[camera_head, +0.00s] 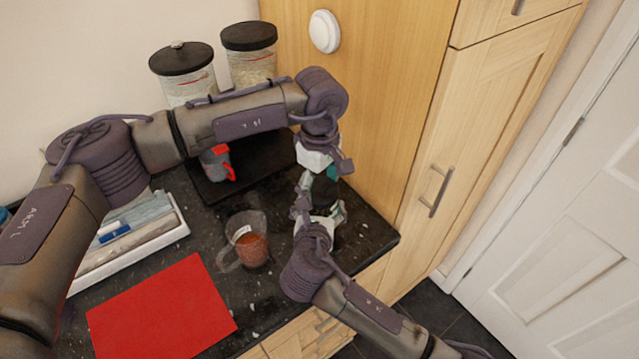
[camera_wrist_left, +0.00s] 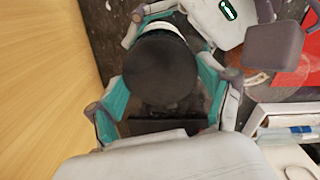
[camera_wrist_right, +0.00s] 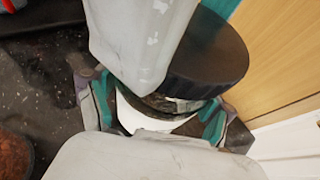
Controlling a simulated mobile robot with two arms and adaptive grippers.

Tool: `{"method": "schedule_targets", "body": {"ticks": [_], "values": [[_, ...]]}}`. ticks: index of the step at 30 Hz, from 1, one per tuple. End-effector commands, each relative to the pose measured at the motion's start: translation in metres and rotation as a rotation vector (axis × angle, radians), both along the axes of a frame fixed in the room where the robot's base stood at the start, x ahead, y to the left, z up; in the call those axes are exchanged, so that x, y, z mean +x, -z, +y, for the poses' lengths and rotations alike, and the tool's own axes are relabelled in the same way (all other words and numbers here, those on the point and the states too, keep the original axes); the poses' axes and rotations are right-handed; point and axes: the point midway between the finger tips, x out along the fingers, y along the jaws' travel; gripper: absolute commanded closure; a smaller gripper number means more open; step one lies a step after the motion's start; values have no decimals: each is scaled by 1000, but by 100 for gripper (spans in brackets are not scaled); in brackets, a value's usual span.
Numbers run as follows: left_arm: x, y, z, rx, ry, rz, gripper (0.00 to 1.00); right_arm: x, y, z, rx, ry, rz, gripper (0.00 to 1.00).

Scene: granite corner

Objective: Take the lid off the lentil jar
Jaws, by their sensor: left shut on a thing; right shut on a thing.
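The lentil jar shows between my grippers at the counter's right side; its black lid (camera_head: 324,192) faces up. The lid also shows in the left wrist view (camera_wrist_left: 160,78) and the right wrist view (camera_wrist_right: 212,52). My left gripper (camera_head: 328,172) comes down from above, shut on the lid, with teal fingers on either side. My right gripper (camera_head: 321,214) is shut on the jar body (camera_wrist_right: 160,112) below the lid. The jar's contents are mostly hidden by the grippers. I cannot tell whether the lid still touches the rim.
A glass jug (camera_head: 250,248) with reddish-brown contents stands left of the jar. A red mat (camera_head: 160,310), a white tray (camera_head: 150,245) and a grey-and-red mug (camera_head: 217,163) are further left. Two black-lidded jars (camera_head: 190,85) stand behind. A wooden cabinet (camera_head: 375,90) closely borders the right.

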Motion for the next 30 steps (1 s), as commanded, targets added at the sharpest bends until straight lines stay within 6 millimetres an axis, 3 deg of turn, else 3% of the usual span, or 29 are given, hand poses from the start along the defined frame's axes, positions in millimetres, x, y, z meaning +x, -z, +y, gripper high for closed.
{"method": "schedule_targets", "body": {"ticks": [10, 11, 14, 24, 30], "values": [[0, 1, 0, 1, -34, 2, 62, 0, 1, 0, -1, 1, 3, 100], [0, 1, 0, 1, -34, 2, 15, 0, 1, 0, -1, 1, 3, 100], [0, 1, 0, 1, -33, 2, 0, 0, 1, 0, -1, 1, 3, 100], [0, -2, 0, 1, -32, 1, 0, 0, 2, 0, -1, 1, 3, 100], [0, -23, 0, -1, -32, -3, 0, 0, 2, 0, -2, 0, 3, 100]]}}
